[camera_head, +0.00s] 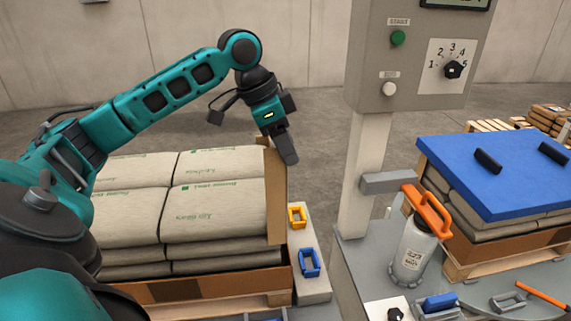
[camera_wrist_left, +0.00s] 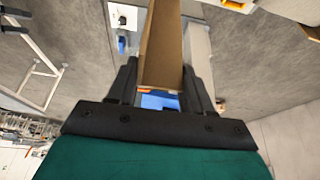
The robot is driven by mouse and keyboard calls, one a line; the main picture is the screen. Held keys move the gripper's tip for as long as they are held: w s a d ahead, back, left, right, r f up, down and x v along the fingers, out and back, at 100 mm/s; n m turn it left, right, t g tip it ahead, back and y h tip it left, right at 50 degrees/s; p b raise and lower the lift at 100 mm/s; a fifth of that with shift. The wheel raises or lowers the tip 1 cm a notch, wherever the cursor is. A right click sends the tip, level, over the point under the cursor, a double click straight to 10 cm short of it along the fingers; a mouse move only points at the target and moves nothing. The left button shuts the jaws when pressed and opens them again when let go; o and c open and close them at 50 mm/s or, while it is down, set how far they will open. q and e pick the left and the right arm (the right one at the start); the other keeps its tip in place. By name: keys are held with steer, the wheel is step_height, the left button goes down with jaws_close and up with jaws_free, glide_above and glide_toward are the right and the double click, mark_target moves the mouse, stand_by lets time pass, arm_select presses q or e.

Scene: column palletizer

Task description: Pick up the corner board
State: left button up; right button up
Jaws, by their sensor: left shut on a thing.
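The corner board (camera_head: 275,195) is a tall brown cardboard strip, standing upright at the right front corner of the stack of bags (camera_head: 215,205). My left gripper (camera_head: 289,158) is at its top end, above the stack's right edge. In the left wrist view the corner board (camera_wrist_left: 163,45) runs between the two fingers of my left gripper (camera_wrist_left: 160,88), which is shut on it. In the head view the finger hides part of the board's top. My right gripper is not in view.
A grey post with a control box (camera_head: 420,60) stands right of the board.

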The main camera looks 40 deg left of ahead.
arm_select(q)
step_height(320, 180, up, 10)
steer(key=p, duration=0.2)
steer(key=shift+p, duration=0.3)
step_height(320, 180, up, 13)
steer(key=p, duration=0.2)
steer(key=shift+f+p, duration=0.2)
steer(key=shift+p, duration=0.2)
stand_by(0.7)
steer(key=shift+f, duration=0.1)
